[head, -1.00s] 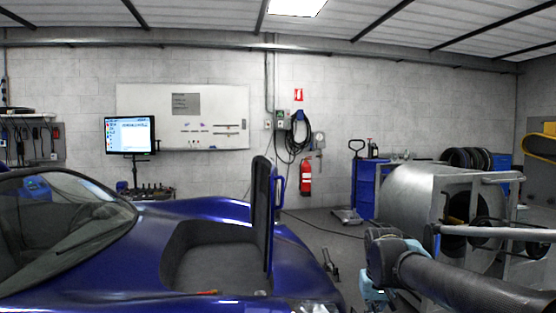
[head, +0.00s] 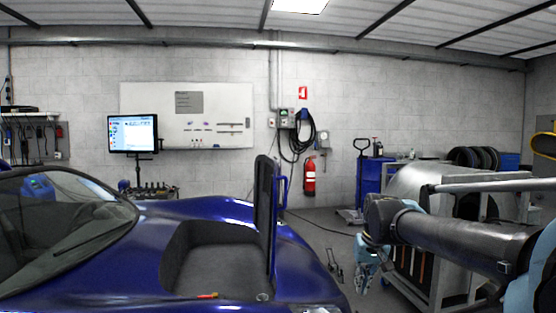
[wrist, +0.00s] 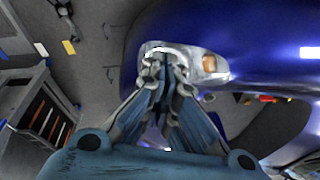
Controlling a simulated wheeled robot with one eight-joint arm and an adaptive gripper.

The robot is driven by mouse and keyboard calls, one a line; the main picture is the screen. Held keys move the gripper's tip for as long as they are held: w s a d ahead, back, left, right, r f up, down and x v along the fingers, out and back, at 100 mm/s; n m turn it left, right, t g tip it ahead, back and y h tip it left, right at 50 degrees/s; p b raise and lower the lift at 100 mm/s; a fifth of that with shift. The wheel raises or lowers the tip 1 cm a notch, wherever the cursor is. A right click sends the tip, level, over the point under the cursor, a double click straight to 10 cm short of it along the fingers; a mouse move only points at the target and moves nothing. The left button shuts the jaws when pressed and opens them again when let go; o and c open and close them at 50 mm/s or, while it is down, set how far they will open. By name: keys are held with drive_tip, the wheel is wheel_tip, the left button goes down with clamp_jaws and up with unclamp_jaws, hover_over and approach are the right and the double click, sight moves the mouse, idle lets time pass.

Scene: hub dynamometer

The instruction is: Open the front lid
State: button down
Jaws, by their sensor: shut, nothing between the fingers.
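The front lid (head: 266,215) of the blue car (head: 215,209) stands upright at the right end of the open front compartment (head: 215,262), which has a dark grey lining. My gripper (head: 359,287) hangs at the end of my arm to the right of the car's nose, apart from the lid. In the wrist view, my gripper's fingers (wrist: 161,52) are together and empty. They overlap the car's headlight area (wrist: 210,66) in the picture; I cannot tell whether they touch it. The lid is not clearly visible in the wrist view.
A metal dynamometer frame (head: 425,270) stands at the right, behind my arm. A blue cabinet (head: 371,180) and a red fire extinguisher (head: 309,177) are at the back wall. A monitor (head: 132,134) stands at the left. Some grey floor is clear right of the car.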

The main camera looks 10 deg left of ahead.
drive_tip(key=w+a+r+t+y, duration=0.1)
drive_tip(key=w+a+r+y, duration=0.35)
drive_tip(key=w+r, duration=0.95)
drive_tip(key=w+a+r+m+t+y, duration=0.1)
drive_tip(key=w+a+r, duration=0.65)
drive_tip(key=w, duration=1.35)
drive_tip(key=w+a+r+t+y, duration=0.1)
drive_tip(key=w+a+r+y, duration=0.3)
drive_tip(key=w+r, duration=1)
drive_tip(key=w+a+m+t+y, duration=0.1)
drive_tip(key=w+a, duration=0.1)
drive_tip(key=w, duration=0.9)
drive_tip(key=w+a+m+t, duration=0.1)
drive_tip(key=w+a, duration=0.2)
drive_tip(key=w, duration=0.8)
drive_tip(key=s+a+f+x, duration=0.1)
drive_tip(key=s+x, duration=0.1)
drive_tip(key=x, duration=1)
drive_tip(key=shift+a+f, duration=0.35)
drive_tip(key=shift+f, duration=0.05)
